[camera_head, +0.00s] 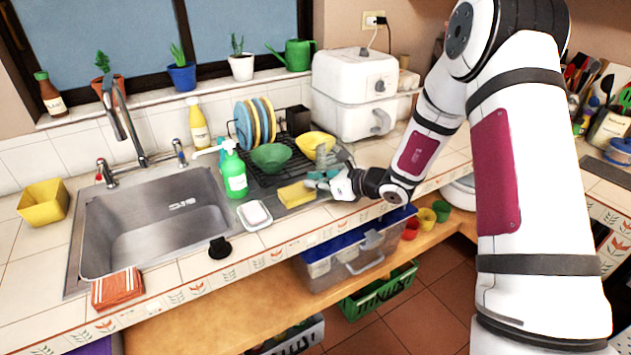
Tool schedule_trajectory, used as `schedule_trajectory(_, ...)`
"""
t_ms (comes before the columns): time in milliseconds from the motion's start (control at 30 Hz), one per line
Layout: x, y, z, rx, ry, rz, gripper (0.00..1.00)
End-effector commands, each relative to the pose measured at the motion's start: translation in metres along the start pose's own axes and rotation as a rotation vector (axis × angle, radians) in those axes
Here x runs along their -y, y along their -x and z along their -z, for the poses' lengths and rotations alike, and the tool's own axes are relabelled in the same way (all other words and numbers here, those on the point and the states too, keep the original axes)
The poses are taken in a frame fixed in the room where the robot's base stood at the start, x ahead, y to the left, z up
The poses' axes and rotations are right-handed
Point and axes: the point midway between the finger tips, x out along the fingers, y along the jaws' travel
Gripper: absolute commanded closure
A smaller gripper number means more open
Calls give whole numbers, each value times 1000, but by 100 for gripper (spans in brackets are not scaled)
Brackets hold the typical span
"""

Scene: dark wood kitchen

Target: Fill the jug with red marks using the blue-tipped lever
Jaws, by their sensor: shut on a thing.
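The sink tap (138,140) stands behind the steel sink. The blue-tipped lever (180,153) is at its right and a red-tipped lever (104,172) at its left. My gripper (322,180) is over the right end of the counter by the dish rack, well to the right of the tap. It is shut on a small greyish, see-through thing (323,158), which may be the jug; no red marks can be made out. A yellow sponge (297,194) lies just left of the fingers.
The steel sink (150,235) is empty. A green soap bottle (233,172) and a soap dish (254,214) stand between sink and gripper. The dish rack (262,178) holds plates and a green bowl (271,157). A yellow bowl (315,143) is behind my gripper.

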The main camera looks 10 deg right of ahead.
Motion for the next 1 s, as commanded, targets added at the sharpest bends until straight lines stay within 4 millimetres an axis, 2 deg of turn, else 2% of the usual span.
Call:
schedule_trajectory(367,1,-2,3,1,1,1,100)
schedule_trajectory(400,0,-1,3,0,1,1,85)
schedule_trajectory(467,0,-1,3,0,1,1,71)
schedule_trajectory(833,0,0,0,1,2,1,71)
schedule_trajectory(1000,2,21,0,-1,1,4,71)
